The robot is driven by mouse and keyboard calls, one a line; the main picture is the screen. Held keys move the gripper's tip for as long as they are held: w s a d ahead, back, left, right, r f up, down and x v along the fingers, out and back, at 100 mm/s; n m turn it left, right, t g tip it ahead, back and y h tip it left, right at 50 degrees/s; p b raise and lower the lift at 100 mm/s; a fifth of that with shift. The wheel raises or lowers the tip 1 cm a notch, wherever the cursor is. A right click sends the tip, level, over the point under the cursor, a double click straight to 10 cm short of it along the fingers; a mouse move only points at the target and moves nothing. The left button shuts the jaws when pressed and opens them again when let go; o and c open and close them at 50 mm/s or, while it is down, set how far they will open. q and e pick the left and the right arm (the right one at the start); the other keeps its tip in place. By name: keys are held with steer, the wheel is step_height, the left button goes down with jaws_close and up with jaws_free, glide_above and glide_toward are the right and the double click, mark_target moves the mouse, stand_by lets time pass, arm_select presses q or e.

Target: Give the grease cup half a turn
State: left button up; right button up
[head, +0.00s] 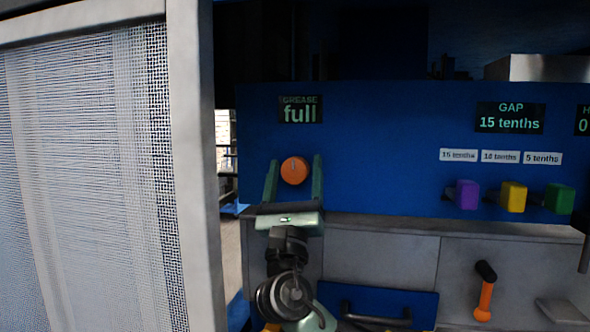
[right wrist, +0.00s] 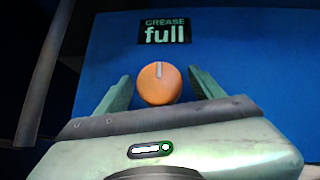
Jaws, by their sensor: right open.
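The grease cup is an orange round knob (head: 294,170) on the blue panel, below a small display (head: 300,109) reading "GREASE full". In the right wrist view the knob (right wrist: 159,84) shows a pale mark pointing up. My right gripper (head: 294,168) is open, with one green finger on each side of the knob. In the right wrist view the fingers (right wrist: 160,88) stand apart from the knob, with blue panel showing in the gaps. I cannot tell how far the fingertips are from the panel. My left gripper is not in view.
A mesh screen in a grey frame (head: 190,150) stands close on the left. To the right are purple (head: 467,194), yellow (head: 514,197) and green (head: 559,198) blocks under a "GAP 15 tenths" display (head: 510,117). An orange-handled lever (head: 484,295) and a blue drawer (head: 385,304) are below.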

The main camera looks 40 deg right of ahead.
steer(key=c, duration=1.2)
steer(key=shift+c, duration=0.8)
steer(key=shift+f+m+g+h+b, duration=0.2)
steer(key=shift+m+g+h+b, duration=0.65)
steer(key=shift+m, duration=0.35)
steer(key=m+g+h+b, duration=0.2)
steer(key=m+g, duration=0.1)
steer(key=m, duration=0.1)
steer(key=m+g+h+b, duration=0.2)
steer(key=m+g+b, duration=0.1)
steer(key=m, duration=0.1)
steer(key=shift+r+m+g+h+b, duration=0.1)
steer(key=shift+m+g+h+b, duration=0.35)
steer(key=shift+m+g, duration=0.9)
steer(key=shift+r+m+g+h+b, duration=0.1)
steer(key=shift+m+g+b, duration=0.65)
steer(key=shift+m+g, duration=0.55)
steer(key=shift+w, duration=0.1)
steer(key=o, duration=1.4)
steer(key=shift+c, duration=0.2)
